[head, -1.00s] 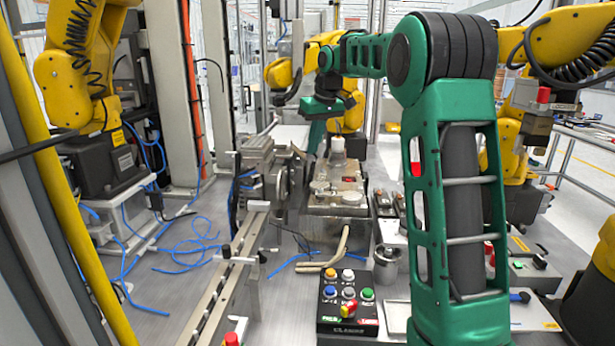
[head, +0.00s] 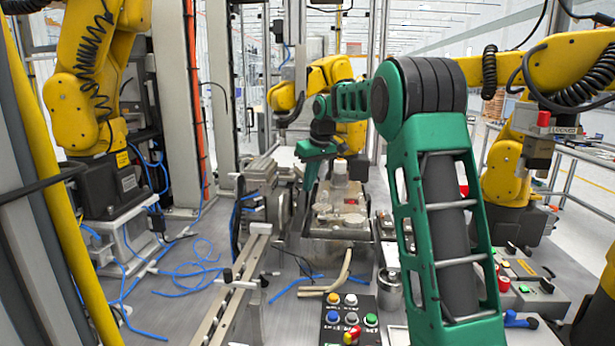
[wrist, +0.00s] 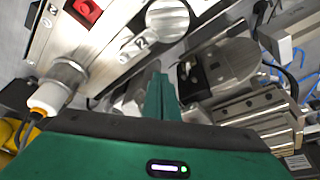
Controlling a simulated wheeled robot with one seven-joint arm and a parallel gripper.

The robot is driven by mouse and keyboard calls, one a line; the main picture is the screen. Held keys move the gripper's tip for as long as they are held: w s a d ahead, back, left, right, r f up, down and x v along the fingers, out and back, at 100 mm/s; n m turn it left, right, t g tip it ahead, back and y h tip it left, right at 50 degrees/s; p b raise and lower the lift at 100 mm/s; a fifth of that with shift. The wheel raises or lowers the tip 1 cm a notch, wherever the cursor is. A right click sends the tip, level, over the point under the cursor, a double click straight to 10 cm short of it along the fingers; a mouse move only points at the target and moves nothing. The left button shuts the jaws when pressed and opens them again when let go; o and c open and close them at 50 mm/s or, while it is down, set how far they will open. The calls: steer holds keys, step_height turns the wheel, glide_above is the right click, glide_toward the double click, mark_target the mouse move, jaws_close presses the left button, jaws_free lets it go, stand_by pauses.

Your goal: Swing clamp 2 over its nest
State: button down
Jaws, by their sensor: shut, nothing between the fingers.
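The metal fixture plate (head: 340,226) stands mid-picture in the head view. In the wrist view its plate (wrist: 110,50) bears a label "2" (wrist: 141,43) next to a round metal disc (wrist: 168,18). A flat silver arm with a rounded end (wrist: 226,62), seemingly clamp 2, lies to the right of my fingertips; I cannot tell its exact pivot. My green gripper (wrist: 160,92) is shut and empty, its fingertips close to the plate's edge, between the label and the silver arm. Contact cannot be told. In the head view my gripper (head: 311,172) is at the fixture's far left.
A red part (wrist: 86,10) sits in the plate, and a white-tipped cylinder (wrist: 50,96) stands left of my fingers. A grey machine vise (head: 268,182) is left of the fixture. A button box (head: 348,320) and a metal cup (head: 390,286) stand in front.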

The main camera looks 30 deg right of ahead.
mark_target(323, 203)
steer(key=shift+s+d+f, duration=0.1)
steer(key=shift+s+f, duration=0.6)
steer(key=shift+f, duration=0.2)
steer(key=shift+s+d+f, duration=0.1)
steer(key=shift+s+f, duration=0.6)
steer(key=shift+f, duration=0.15)
steer(key=shift+s+d+n, duration=0.1)
steer(key=shift+s+n, duration=0.05)
steer(key=shift+n, duration=0.15)
